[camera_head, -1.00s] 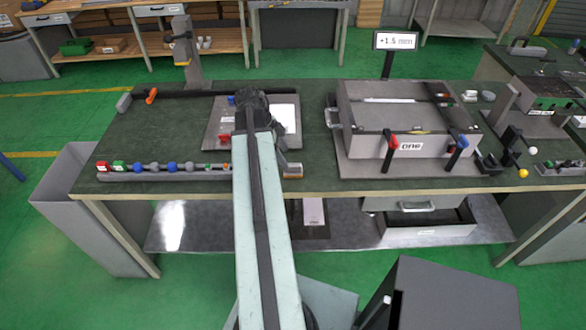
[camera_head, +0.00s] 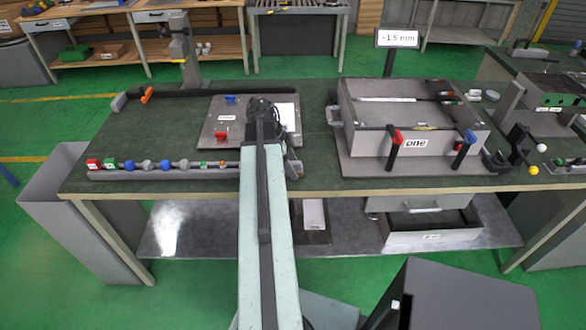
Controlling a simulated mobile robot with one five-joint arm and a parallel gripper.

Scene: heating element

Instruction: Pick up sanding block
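I cannot say for certain which thing is the sanding block. One small grey block (camera_head: 119,102) lies at the far left end of the workbench (camera_head: 160,135). Another small grey block-like piece (camera_head: 295,169) shows at the bench's front edge, just right of my arm. My gripper (camera_head: 262,108) is at the far end of my arm, over the grey plate (camera_head: 208,137) in the middle of the bench. My arm hides part of the plate. The fingers are dark and too small to make out, and I see nothing clearly held.
A rail with red, green, blue and grey pieces (camera_head: 165,172) lies along the front left edge. A grey box fixture marked "one" (camera_head: 358,148) with red and blue handles fills the right. A small display (camera_head: 397,39) stands behind it. Bare bench top lies left of the plate.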

